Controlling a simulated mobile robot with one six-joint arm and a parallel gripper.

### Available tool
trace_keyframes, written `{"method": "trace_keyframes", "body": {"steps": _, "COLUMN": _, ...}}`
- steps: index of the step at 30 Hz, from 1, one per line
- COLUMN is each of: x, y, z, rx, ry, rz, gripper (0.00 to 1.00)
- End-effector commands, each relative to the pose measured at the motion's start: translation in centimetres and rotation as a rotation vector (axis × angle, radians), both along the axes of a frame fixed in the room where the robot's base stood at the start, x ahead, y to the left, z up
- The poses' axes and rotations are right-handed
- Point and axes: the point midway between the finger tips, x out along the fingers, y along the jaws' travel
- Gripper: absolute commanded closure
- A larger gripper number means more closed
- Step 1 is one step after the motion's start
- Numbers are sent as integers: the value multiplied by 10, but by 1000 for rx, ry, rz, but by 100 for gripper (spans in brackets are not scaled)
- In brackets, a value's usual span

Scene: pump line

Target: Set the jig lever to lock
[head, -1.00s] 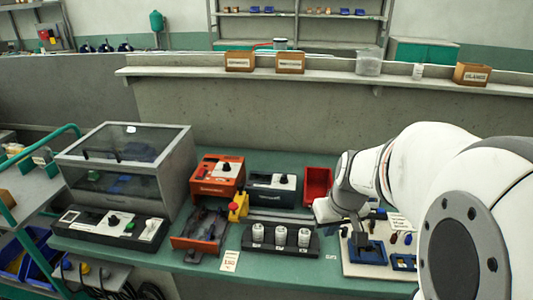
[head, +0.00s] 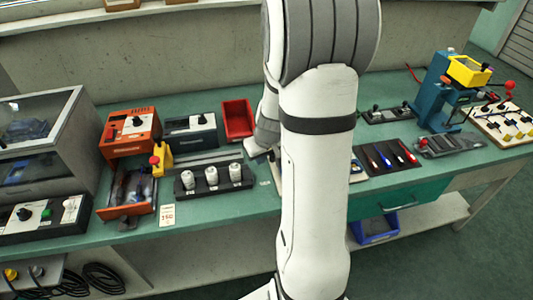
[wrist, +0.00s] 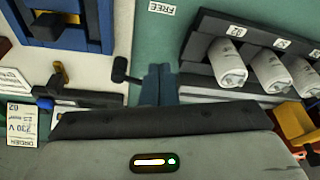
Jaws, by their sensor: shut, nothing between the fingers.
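A dark lever with a round black knob (wrist: 120,68) stands at the edge of a pale board in the wrist view; it looks like the jig lever. A "FREE" label (wrist: 162,8) lies on the green bench, upside down in that view. No "LOCK" label is legible. My gripper (wrist: 158,85) is shut and empty, its blue-grey fingers close to the right of the knob; I cannot tell whether they touch the lever. A blue block frame (wrist: 62,22) sits on the board. In the head view my arm hides the gripper, the lever and most of the board.
A black rack (head: 213,185) with white cylinders stands left of the gripper. A dark pen tray (head: 388,158) and a blue-yellow press (head: 450,90) stand right of my arm.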

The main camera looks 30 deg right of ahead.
Motion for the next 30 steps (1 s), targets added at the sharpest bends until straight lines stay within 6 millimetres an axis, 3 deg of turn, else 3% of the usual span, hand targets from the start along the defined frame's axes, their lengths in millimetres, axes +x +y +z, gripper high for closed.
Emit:
{"method": "trace_keyframes", "body": {"steps": 6, "x": 18, "y": 1, "z": -2, "rx": 0, "ry": 1, "rz": 2, "gripper": 100}}
{"method": "trace_keyframes", "body": {"steps": 20, "x": 22, "y": 1, "z": -5, "rx": 0, "ry": 1, "rz": 2, "gripper": 100}}
{"method": "trace_keyframes", "body": {"steps": 30, "x": 36, "y": 1, "z": -4, "rx": 0, "ry": 0, "rz": 2, "gripper": 100}}
